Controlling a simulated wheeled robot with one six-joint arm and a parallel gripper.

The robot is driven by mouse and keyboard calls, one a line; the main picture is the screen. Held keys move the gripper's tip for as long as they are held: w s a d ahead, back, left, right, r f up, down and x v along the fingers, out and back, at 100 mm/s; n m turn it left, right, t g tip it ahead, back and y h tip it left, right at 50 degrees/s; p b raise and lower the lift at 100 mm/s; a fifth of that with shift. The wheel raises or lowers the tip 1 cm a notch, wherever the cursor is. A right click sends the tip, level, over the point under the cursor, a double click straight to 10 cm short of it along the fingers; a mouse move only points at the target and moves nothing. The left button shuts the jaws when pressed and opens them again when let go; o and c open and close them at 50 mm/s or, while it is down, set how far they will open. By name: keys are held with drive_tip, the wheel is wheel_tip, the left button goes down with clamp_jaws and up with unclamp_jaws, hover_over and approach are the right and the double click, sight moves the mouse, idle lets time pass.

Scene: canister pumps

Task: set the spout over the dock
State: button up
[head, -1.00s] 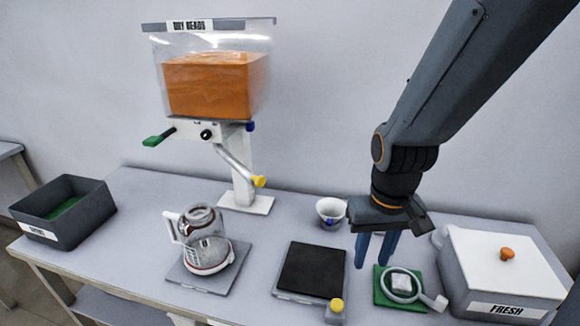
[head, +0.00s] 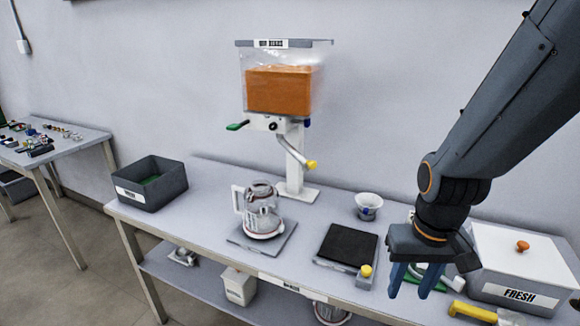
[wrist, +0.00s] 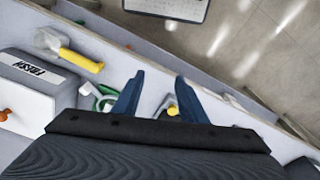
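The dispenser (head: 282,92) stands at the back of the bench with a clear bin of orange beads. Its metal spout (head: 294,150) slants down to the right and ends in a yellow tip (head: 311,164). Below and in front, a glass jug (head: 262,212) with a white handle stands upright on a grey square plate (head: 243,242). I cannot tell which part is the dock. My gripper (head: 410,292) is at the right of the bench, well away from the spout, in front of the green pad. Its blue fingers are apart and empty, also in the wrist view (wrist: 160,77).
A black pad (head: 347,245) with a yellow knob (head: 366,271) and a white cup (head: 368,205) lie between dispenser and gripper. The FRESH box (head: 520,262) and a yellow-handled tool (head: 472,312) are at right. A dark bin (head: 150,185) is at left.

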drive_tip(key=w+a+n+t+p, duration=0.15)
drive_tip(key=w+t, duration=0.35)
drive_tip(key=w, duration=1)
drive_tip(key=n+t+y+p, duration=0.3)
drive_tip(key=n+t+y, duration=0.2)
drive_tip(key=t+y, duration=0.5)
approach(304, 158)
drive_tip(key=w+g+y, duration=0.1)
drive_tip(key=w+g, duration=0.1)
drive_tip(key=shift+w+a+f+m+y, duration=0.15)
drive_tip(key=shift+w+m+y, duration=0.1)
drive_tip(key=shift+y, duration=0.15)
drive_tip(key=shift+p+x, duration=0.95)
drive_tip(key=shift+x, duration=3)
clamp_jaws()
